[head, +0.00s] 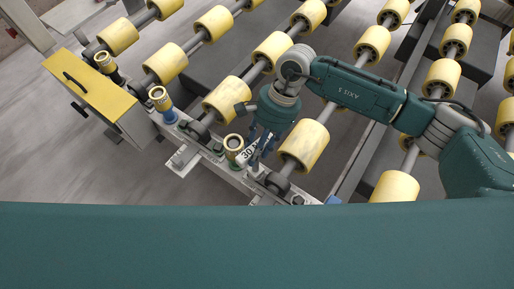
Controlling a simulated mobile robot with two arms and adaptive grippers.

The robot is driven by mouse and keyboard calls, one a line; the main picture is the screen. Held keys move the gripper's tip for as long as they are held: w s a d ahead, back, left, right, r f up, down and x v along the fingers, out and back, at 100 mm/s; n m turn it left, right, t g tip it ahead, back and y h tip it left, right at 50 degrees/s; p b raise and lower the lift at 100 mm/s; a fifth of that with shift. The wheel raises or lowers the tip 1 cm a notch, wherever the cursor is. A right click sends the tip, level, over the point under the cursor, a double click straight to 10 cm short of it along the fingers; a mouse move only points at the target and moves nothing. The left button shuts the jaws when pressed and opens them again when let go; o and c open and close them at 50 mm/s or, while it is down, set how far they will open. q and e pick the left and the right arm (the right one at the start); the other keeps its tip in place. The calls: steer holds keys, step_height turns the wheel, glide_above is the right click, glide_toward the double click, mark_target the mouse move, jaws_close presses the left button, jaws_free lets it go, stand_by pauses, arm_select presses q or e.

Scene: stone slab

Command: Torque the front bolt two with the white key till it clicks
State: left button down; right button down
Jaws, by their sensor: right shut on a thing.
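My right gripper (262,148) points down over the near rail of the roller conveyor, at the end of its green arm. It is shut on a white key (249,154) that carries the number 30. The key's lower end is at the rail, close to a dark roller wheel. I cannot tell whether it sits on a bolt, as the front bolts there are small and partly hidden by the key and gripper. My left gripper is not in view.
A brass-topped holder (233,143) stands just left of the key. A blue one (160,98) and a dark one (104,63) stand further left. A yellow-topped cabinet (92,84) is at left. Yellow rollers (306,146) crowd the back and right. Grey floor (130,185) is clear in front.

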steer(key=shift+f+b, duration=0.35)
stand_by(0.3)
steer(key=m+t, duration=0.1)
steer(key=m, duration=0.2)
steer(key=shift+s+a+y, duration=0.1)
steer(key=shift+y, duration=0.2)
steer(key=m, duration=0.2)
steer(key=m+t, duration=0.1)
steer(key=m, duration=0.1)
steer(key=shift+a+t+p, duration=0.15)
steer(key=shift+t+p, duration=0.15)
steer(key=shift+p, duration=0.05)
steer(key=m, duration=0.1)
steer(key=m+t, duration=0.1)
steer(key=m, duration=0.1)
steer(key=m+t, duration=0.1)
steer(key=m, duration=0.1)
steer(key=shift+a, duration=0.25)
steer(key=m, duration=0.1)
steer(key=m+t, duration=0.1)
steer(key=shift+w+m, duration=0.2)
steer(key=shift+m, duration=0.1)
steer(key=shift+r+p, duration=0.85)
steer(key=shift+r, duration=0.95)
